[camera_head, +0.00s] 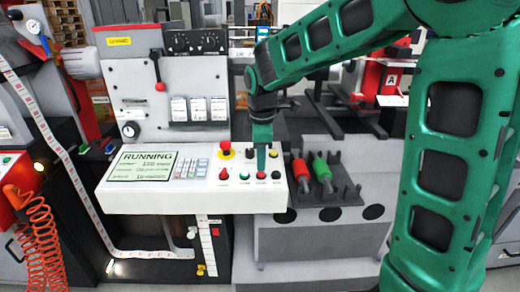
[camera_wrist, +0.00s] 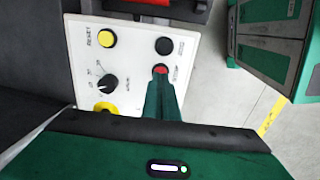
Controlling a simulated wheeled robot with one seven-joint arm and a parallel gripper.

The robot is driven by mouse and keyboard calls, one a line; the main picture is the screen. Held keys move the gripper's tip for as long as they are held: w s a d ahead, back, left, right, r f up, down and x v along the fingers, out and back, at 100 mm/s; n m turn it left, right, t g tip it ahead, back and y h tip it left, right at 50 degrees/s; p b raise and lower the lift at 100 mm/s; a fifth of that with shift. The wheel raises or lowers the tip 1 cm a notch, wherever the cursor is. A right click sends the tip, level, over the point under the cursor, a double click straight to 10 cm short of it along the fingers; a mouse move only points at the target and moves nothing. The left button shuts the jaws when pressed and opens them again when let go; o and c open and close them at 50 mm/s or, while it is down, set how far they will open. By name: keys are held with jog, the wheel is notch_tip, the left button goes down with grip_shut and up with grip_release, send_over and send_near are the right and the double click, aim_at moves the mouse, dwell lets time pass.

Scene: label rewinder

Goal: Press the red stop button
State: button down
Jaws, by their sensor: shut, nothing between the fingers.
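The red stop button (camera_head: 261,175) is in the bottom row of the white control panel, between a green button (camera_head: 244,177) and a black button (camera_head: 276,175). In the wrist view the red button (camera_wrist: 160,68) shows just beyond my fingertips, partly covered by them, with small lettering beside it. My gripper (camera_head: 262,170) is shut and empty, pointing down with its tips right at this button. I cannot tell whether they touch it. The panel's screen (camera_head: 143,167) reads RUNNING.
A red mushroom button on a yellow collar (camera_head: 225,150), a black selector knob (camera_head: 249,153) and a yellow reset button (camera_wrist: 107,38) are close by. Another red button (camera_head: 223,173) lies left of the green one.

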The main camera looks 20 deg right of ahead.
aim_at(261, 174)
jog(key=shift+w+f, duration=0.15)
jog(key=shift+f, duration=0.75)
jog(key=shift+f, duration=0.7)
jog(key=shift+s+d+f, duration=0.1)
jog(key=shift+s+f, duration=0.15)
jog(key=shift+r, duration=0.1)
jog(key=shift+w+r, duration=0.1)
jog(key=shift+r, duration=0.15)
notch_tip(261, 174, up, 14)
jog(key=s, duration=0.1)
jog(key=shift+s+a, duration=0.25)
jog(key=shift+a, duration=0.15)
jog(key=shift+r, duration=0.1)
